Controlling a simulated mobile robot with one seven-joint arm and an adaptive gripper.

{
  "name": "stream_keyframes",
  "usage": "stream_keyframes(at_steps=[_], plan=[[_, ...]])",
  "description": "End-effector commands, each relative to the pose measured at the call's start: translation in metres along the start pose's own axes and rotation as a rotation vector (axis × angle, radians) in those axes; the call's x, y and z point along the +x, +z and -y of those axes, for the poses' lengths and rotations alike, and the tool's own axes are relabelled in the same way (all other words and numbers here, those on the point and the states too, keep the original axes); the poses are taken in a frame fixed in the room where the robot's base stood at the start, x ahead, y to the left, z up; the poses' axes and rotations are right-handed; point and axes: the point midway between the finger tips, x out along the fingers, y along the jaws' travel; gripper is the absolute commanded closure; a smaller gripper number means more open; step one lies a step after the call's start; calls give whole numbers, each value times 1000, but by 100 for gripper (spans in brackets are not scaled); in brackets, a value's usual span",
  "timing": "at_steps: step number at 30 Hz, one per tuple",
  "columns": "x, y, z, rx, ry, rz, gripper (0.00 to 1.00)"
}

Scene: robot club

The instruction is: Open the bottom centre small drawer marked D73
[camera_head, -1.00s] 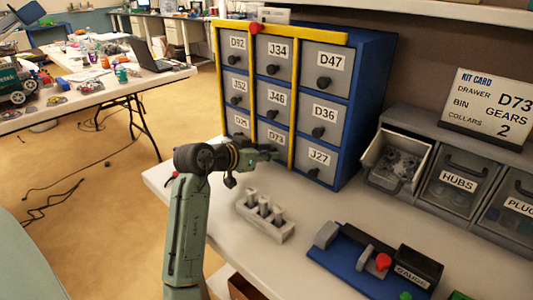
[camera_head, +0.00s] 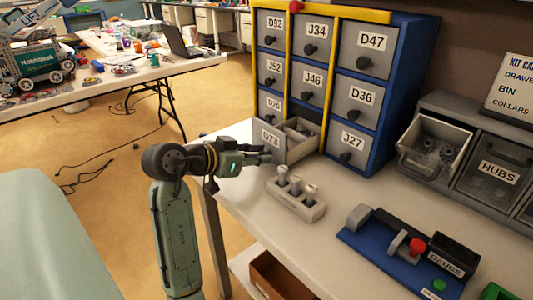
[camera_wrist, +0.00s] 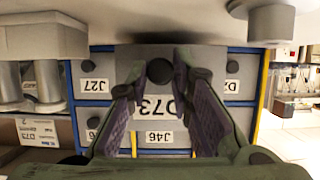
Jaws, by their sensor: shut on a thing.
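The drawer marked D73 (camera_head: 270,139) is the bottom centre one of the blue cabinet (camera_head: 399,95). It stands pulled out, and small grey things show inside behind its front. My gripper (camera_head: 268,152) is at the drawer's front, its fingers reaching the knob. In the wrist view the D73 front (camera_wrist: 182,106) fills the middle, and the dark round knob (camera_wrist: 159,70) sits between my fingertips (camera_wrist: 160,76). My gripper is shut on the knob.
A blue gauge fixture (camera_head: 385,255) and grey bins (camera_head: 435,150) are to the right. Yellow bars (camera_head: 325,85) run down the cabinet front.

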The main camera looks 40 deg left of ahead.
Motion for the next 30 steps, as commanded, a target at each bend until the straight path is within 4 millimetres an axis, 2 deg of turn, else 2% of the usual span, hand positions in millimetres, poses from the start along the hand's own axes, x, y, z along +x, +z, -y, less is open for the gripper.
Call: stream_keyframes(at_steps=[5,6,14,23,26,30], plan=[[-1,-2,1,1,-5,-4,100],[-1,-2,1,1,-5,-4,78],[0,-1,1,1,-2,-2,61],[0,-1,0,0,-1,-1,61],[-8,-1,1,0,-2,-1,61],[-31,-1,1,1,-4,-2,61]])
